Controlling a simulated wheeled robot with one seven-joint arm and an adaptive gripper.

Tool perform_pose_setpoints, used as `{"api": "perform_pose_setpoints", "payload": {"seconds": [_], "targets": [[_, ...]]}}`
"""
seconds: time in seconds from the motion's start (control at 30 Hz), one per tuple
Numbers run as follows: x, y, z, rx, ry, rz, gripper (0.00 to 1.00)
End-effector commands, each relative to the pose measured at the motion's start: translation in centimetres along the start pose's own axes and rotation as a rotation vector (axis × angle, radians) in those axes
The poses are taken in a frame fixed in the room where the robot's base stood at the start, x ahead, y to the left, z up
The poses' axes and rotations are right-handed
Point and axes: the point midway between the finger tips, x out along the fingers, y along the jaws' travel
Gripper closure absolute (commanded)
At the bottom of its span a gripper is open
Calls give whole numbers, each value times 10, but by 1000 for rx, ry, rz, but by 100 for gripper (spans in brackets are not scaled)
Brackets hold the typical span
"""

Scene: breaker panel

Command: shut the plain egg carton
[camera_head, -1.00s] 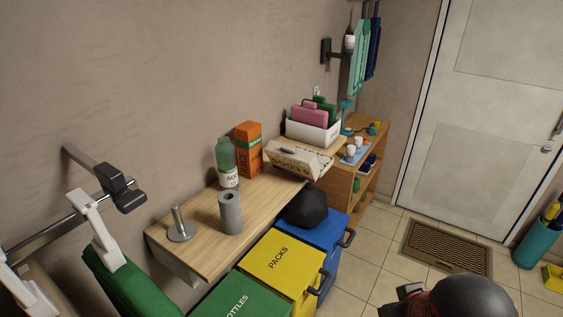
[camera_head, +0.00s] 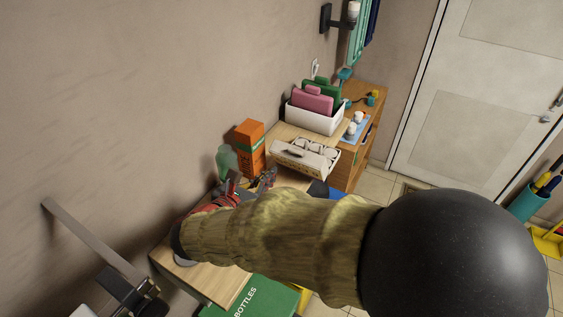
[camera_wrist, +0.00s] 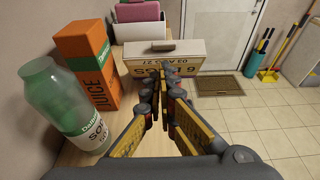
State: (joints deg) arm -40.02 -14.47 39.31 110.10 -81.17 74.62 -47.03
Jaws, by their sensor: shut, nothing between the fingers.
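The egg carton (camera_head: 296,162) stands at the far end of the wooden worktop in the head view. It looks open, with white rounded shapes (camera_head: 317,147) showing behind a pale front panel with a dark slot. In the wrist view the carton (camera_wrist: 190,50) is straight ahead, its printed panel facing me with the text upside down. My gripper (camera_head: 266,178) is shut and empty, short of the carton and to its left in the head view. In the wrist view its fingertips (camera_wrist: 167,70) overlap the printed panel's lower part; I cannot tell whether they touch.
A green soda bottle (camera_wrist: 68,105) and an orange juice box (camera_wrist: 88,62) stand close on the gripper's left. A white bin with pink and green folders (camera_head: 315,117) is behind the carton. Floor bins stand below the worktop, partly hidden by my arm.

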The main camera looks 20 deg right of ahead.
Motion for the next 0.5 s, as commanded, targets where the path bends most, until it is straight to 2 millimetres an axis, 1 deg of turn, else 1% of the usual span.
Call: {"api": "perform_pose_setpoints", "payload": {"seconds": [0.17,0.4,0.5], "targets": [[22,-1,-1,-3,-2,-3,100],[65,-1,-2,0,-1,-4,100],[79,-1,-1,0,-1,-3,100]]}}
